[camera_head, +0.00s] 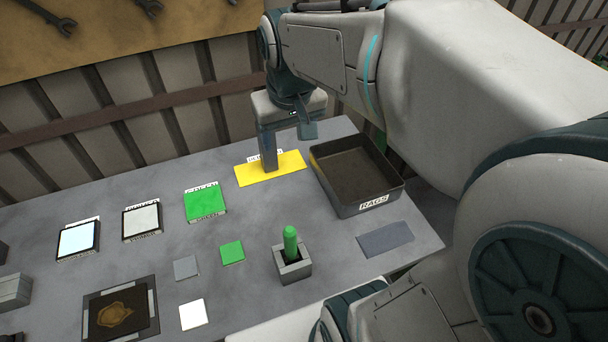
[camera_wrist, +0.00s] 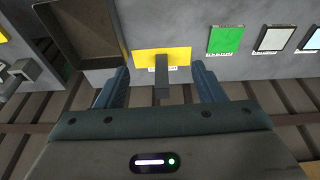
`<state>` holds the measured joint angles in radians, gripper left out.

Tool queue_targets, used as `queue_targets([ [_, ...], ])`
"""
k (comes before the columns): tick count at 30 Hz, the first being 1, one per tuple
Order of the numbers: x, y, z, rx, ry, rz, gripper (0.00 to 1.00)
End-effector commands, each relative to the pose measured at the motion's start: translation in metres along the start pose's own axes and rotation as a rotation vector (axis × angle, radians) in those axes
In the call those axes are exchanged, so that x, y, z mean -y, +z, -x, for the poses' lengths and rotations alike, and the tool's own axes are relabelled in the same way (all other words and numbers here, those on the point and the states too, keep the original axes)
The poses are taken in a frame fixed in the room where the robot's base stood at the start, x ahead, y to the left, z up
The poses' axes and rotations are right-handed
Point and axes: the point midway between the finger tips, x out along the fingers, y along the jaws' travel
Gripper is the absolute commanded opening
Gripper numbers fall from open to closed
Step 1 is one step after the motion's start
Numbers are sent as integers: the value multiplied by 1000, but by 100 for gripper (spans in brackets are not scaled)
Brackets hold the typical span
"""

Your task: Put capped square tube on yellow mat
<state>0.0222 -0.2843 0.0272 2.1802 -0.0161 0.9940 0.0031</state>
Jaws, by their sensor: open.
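The yellow mat (camera_head: 290,165) lies near the back edge of the table, left of the black tray. A grey square tube (camera_head: 269,163) stands upright on it; the tube also shows in the wrist view (camera_wrist: 161,84), with its foot on the yellow mat (camera_wrist: 142,59). My gripper (camera_head: 288,138) is over the mat and open. In the wrist view my gripper (camera_wrist: 161,72) has one finger on each side of the tube, with a clear gap on both sides. The head view hides the tube's upper part behind a finger, and I cannot make out the cap.
A black tray labelled RAGS (camera_head: 340,192) stands close to the right of the mat. A grey square holder with a green peg (camera_head: 291,260) stands nearer the front. Green (camera_head: 205,203), grey (camera_head: 142,221) and white (camera_head: 78,240) labelled mats lie to the left.

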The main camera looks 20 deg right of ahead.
Motion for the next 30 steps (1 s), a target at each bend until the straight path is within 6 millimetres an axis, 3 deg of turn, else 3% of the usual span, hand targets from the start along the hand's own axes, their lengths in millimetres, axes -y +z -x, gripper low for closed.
queue_targets([
  [1, 0, 21, 2, -20, -2, 0, 63],
  [3, 1, 44, 1, -43, -5, -2, 63],
  [6, 1, 71, -3, -69, -9, -5, 63],
  [10, 2, 92, -8, -90, -13, -6, 63],
  [15, 2, 102, -11, -97, -15, -7, 63],
  [30, 2, 104, -22, -89, -16, -6, 63],
])
